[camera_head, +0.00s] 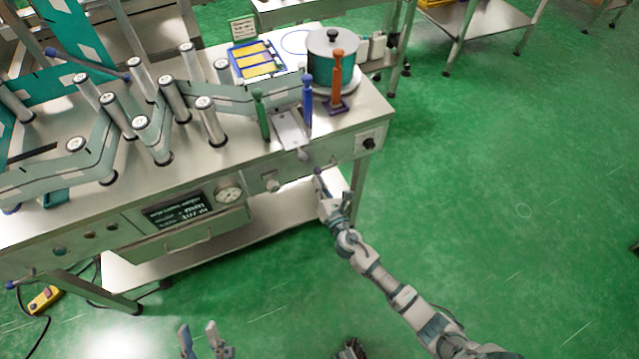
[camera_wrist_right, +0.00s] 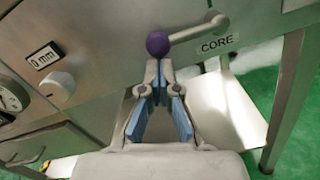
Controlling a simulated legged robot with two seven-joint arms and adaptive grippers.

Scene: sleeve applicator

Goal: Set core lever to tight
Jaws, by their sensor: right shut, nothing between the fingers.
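The core lever (camera_wrist_right: 197,32) is a grey bar on the front panel, with a purple ball knob (camera_wrist_right: 158,43) at its left end and a pivot at its upper right. The label CORE (camera_wrist_right: 217,45) sits just below the bar. The knob also shows small in the head view (camera_head: 317,171). My right gripper (camera_head: 319,178) is shut and empty at the panel. In the right wrist view its fingertips (camera_wrist_right: 158,64) meet at the lower edge of the knob; I cannot tell if they touch it. My left gripper (camera_head: 198,326) is open and empty at the bottom of the head view.
The steel machine table (camera_head: 235,165) carries several rollers, green, blue and orange levers (camera_head: 337,75), and a lidded pot (camera_head: 320,65). A gauge (camera_head: 229,195) and a white knob (camera_wrist_right: 57,84) sit on the panel left of the lever.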

